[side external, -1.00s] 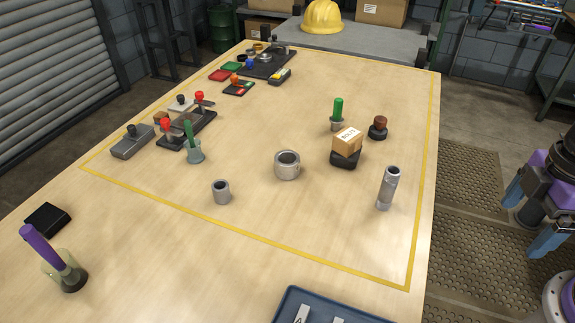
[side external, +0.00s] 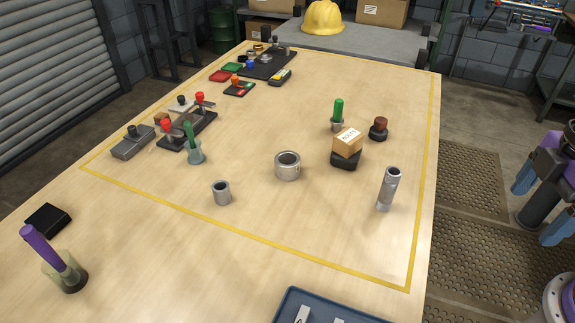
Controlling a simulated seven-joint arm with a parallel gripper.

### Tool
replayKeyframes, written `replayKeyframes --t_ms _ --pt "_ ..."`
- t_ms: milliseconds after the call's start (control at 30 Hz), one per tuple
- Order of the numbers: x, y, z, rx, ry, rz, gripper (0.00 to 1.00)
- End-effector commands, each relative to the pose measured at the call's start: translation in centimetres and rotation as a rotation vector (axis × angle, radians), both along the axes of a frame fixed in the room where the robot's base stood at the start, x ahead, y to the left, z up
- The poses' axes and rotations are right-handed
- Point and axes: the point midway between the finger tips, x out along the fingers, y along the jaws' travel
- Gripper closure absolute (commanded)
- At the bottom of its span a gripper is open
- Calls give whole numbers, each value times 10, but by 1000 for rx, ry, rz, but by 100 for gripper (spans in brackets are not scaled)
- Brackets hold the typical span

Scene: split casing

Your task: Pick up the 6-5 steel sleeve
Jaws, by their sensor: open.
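Three hollow grey steel parts stand upright on the wooden table: a small short sleeve (side external: 221,194), a wider ring-like sleeve (side external: 288,171) and a tall narrow tube (side external: 387,192). I cannot read any size marking, so I cannot tell which one is the 6-5 steel sleeve. My gripper (side external: 541,205) is at the right edge of the view, off the table's right side and well apart from all three. Its blue fingers are spread and nothing shows between them. Part of my arm is cut off by the frame.
A cardboard box (side external: 347,141) on a black base, a green-handled piece (side external: 338,112) and a brown knob (side external: 378,128) stand behind the tall tube. A blue tray (side external: 283,309) lies at the front edge. A purple-handled tool (side external: 43,245) stands front left. The table's centre back is clear.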

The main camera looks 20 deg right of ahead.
Motion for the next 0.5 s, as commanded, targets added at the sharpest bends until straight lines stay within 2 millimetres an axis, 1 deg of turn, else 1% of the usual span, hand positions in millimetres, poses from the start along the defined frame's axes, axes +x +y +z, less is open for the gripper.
replayKeyframes --t_ms 33,67,100,133,333,467,500 --pt "1 1 13 9 -5 2 5" --pt "2 1 18 3 -8 7 5" --pt "14 1 12 -39 -45 50 5" --pt "22 1 10 -60 -70 79 5" --pt "76 8 5 -212 -241 300 5" --pt "118 21 6 -342 -364 497 5" --pt "132 27 7 -388 -404 568 5"
